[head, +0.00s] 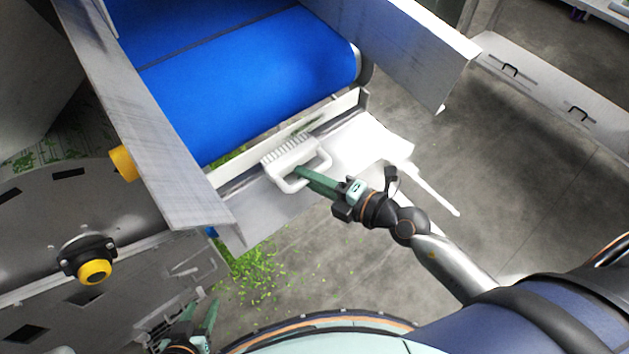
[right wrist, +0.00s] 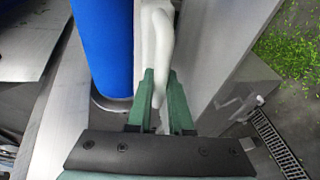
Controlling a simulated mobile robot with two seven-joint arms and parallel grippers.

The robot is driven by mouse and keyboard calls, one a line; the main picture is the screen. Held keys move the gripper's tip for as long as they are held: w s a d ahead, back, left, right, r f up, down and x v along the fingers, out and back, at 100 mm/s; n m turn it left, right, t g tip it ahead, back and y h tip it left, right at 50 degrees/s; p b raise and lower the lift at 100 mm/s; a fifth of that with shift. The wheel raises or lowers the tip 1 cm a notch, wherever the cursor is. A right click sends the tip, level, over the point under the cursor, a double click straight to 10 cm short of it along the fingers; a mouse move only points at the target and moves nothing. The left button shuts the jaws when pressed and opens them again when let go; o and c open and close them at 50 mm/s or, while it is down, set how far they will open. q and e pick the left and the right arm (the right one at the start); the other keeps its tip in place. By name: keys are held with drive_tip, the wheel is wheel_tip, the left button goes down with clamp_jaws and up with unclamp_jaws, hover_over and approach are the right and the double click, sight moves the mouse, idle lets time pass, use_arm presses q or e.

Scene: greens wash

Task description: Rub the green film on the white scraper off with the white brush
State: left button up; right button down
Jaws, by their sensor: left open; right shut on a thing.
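The white brush (head: 286,157), with a loop handle and bristles, is at the pale scraper (head: 345,107) along the end of the blue belt. A dark green smear (head: 318,124) shows on the scraper just right of the brush. My right gripper (head: 303,173) is shut on the brush handle, which also shows between its green fingers in the right wrist view (right wrist: 158,45). The brush overlaps the scraper in the head view; I cannot tell if the bristles touch it. My left gripper (head: 204,314) is open and empty at the bottom left, away from the scraper.
The blue belt (head: 260,80) runs between two metal side walls (head: 150,130) (head: 400,45). A white sloping plate (head: 365,140) lies below the scraper. Green leaf bits (head: 255,275) litter the floor. A yellow-black button (head: 92,270) is at left.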

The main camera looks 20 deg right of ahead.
drive_tip(key=shift+w+a+p, duration=0.35)
drive_tip(key=shift+w, duration=0.5)
idle(0.7)
drive_tip(key=shift+d, duration=0.15)
